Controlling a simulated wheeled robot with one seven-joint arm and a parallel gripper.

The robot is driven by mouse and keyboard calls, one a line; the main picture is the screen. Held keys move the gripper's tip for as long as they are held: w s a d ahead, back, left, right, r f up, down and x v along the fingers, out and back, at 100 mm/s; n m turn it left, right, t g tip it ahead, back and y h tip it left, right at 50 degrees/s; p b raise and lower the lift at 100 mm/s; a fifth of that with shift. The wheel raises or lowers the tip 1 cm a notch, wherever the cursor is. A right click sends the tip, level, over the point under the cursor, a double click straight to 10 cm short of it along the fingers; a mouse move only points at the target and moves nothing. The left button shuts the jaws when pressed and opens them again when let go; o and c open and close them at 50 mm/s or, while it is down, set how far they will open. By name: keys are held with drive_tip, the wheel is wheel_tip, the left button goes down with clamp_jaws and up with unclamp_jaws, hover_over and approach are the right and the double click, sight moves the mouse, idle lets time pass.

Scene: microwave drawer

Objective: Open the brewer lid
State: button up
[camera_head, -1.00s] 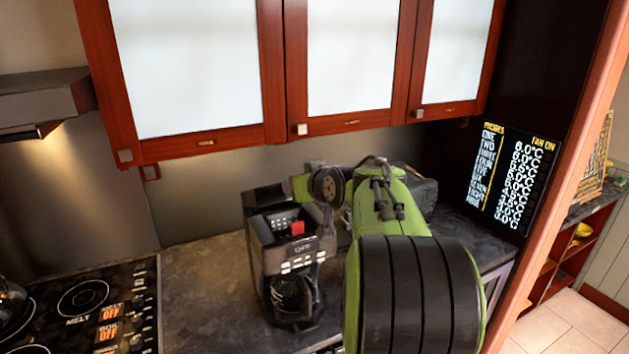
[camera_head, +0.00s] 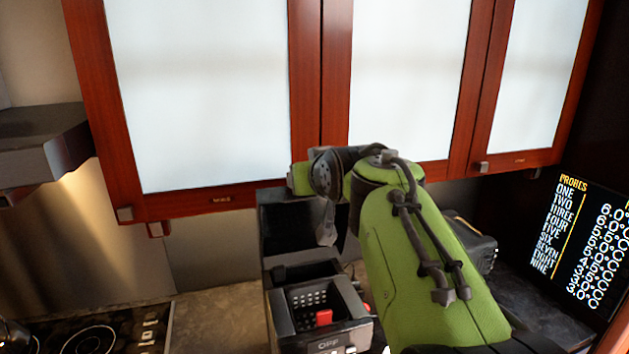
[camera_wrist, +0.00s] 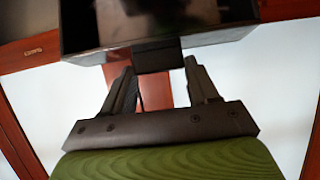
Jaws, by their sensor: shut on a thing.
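The black brewer (camera_head: 318,312) stands on the counter at the bottom middle of the head view, with a red part showing inside its open top. Its dark lid (camera_head: 283,228) stands raised at the back of the brewer. In the wrist view the lid (camera_wrist: 85,27) fills the top, with a dark tab below it. In the head view my gripper (camera_head: 326,225) is beside the lid and partly hidden by my wrist.
Wall cabinets (camera_head: 200,100) with frosted doors hang close above the lid and my wrist. A cooktop (camera_head: 85,335) is at lower left, under a range hood (camera_head: 40,145). A dark appliance (camera_head: 472,245) stands behind my arm. A display panel (camera_head: 585,240) is at right.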

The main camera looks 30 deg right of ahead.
drive_tip(key=shift+w+d+r, duration=0.1)
drive_tip(key=shift+w+r, duration=0.1)
drive_tip(key=shift+r, duration=0.15)
drive_tip(key=o, duration=1.5)
drive_tip(key=shift+f, duration=0.1)
drive_tip(key=shift+s, duration=0.15)
drive_tip(key=b+v, duration=0.2)
drive_tip(key=v, duration=1.3)
drive_tip(key=shift+s+a, duration=0.2)
drive_tip(key=shift+s, duration=0.15)
